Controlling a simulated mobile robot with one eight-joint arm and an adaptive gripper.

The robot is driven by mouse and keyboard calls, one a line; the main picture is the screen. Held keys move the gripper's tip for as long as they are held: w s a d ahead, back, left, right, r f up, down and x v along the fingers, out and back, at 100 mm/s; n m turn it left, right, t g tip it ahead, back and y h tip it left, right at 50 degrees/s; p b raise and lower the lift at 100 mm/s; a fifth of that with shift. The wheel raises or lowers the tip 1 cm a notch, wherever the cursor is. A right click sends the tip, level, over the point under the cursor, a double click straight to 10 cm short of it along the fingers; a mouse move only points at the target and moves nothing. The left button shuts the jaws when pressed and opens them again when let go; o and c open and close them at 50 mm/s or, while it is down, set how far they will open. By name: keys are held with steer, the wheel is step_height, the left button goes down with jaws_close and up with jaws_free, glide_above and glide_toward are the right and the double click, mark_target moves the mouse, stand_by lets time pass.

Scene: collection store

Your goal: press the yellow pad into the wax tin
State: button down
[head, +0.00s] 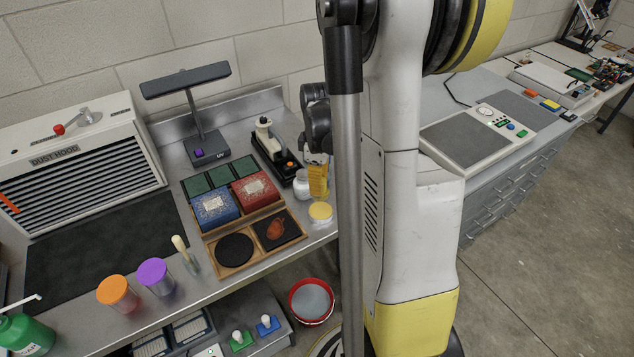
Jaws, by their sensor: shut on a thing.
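The yellow pad (318,181) is an upright yellow block at the right end of the steel bench, just left of my arm column. My gripper (317,158) is above it, shut on its top; the fingers are small and partly hidden by my arm. The wax tin (320,212) appears to be the low, round, pale container with a yellow top, near the bench's front edge. The pad is just above and behind it in the picture. I see a small gap between them, and cannot tell the pad's height over the bench.
A white jar (302,185) stands close left of the pad. A wooden tray (236,270) with blue and red boxes lies further left. A black device with an orange button (289,164) stands behind. A UV lamp (206,145) is at the back. A red bucket (311,302) stands below the bench.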

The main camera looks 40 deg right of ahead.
steer(key=shift+s+d+f+b, duration=0.1)
steer(key=shift+d+f+b, duration=0.1)
steer(key=shift+f+b, duration=1.8)
steer(key=shift+f, duration=0.95)
steer(key=shift+f+b, duration=0.55)
steer(key=shift+b, duration=0.1)
steer(key=shift+r+p, duration=2.5)
steer(key=shift+r, duration=1.1)
steer(key=shift+f, duration=0.1)
